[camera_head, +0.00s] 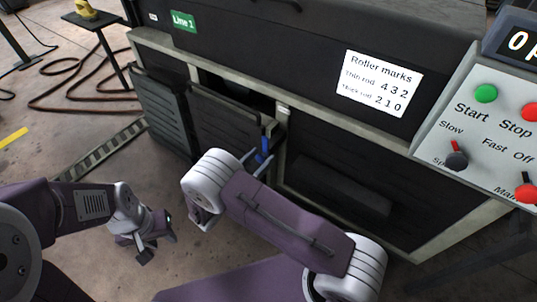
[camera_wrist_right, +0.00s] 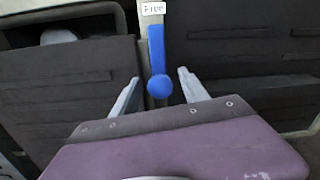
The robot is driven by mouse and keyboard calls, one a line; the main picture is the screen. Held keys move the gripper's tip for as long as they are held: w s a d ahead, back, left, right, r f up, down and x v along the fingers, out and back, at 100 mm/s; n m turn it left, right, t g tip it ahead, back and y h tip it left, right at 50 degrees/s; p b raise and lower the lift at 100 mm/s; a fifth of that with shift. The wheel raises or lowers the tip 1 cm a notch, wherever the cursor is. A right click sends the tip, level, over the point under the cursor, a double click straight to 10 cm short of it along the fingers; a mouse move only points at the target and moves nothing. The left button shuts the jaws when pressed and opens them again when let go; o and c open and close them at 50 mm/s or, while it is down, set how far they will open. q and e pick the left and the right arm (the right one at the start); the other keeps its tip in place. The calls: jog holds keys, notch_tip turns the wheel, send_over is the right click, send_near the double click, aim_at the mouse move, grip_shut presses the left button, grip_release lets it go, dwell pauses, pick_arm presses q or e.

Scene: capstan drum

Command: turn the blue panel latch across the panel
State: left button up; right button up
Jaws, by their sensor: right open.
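The blue panel latch (camera_wrist_right: 157,50) hangs straight down on the pale post between two dark panels, its round knob at the bottom, under a label reading "Free" (camera_wrist_right: 153,8). The latch also shows in the head view (camera_head: 264,148), just beyond my right gripper (camera_head: 256,163). In the wrist view my right gripper (camera_wrist_right: 158,77) is open, with one finger on each side of the knob; I cannot tell whether either touches it. The slatted panel (camera_head: 228,125) left of the post leans out at its top. My left gripper (camera_head: 154,240) is low over the floor, empty, its fingers apart.
A control box (camera_head: 490,120) with buttons and levers stands at the right. A white "Roller marks" sign (camera_head: 378,84) is on the machine front. Hoses (camera_head: 75,75) and a stand (camera_head: 95,22) are at the back left. The floor around my left gripper is clear.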

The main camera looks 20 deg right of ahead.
jog(key=shift+a+r, duration=0.1)
grip_shut()
dwell(1.3)
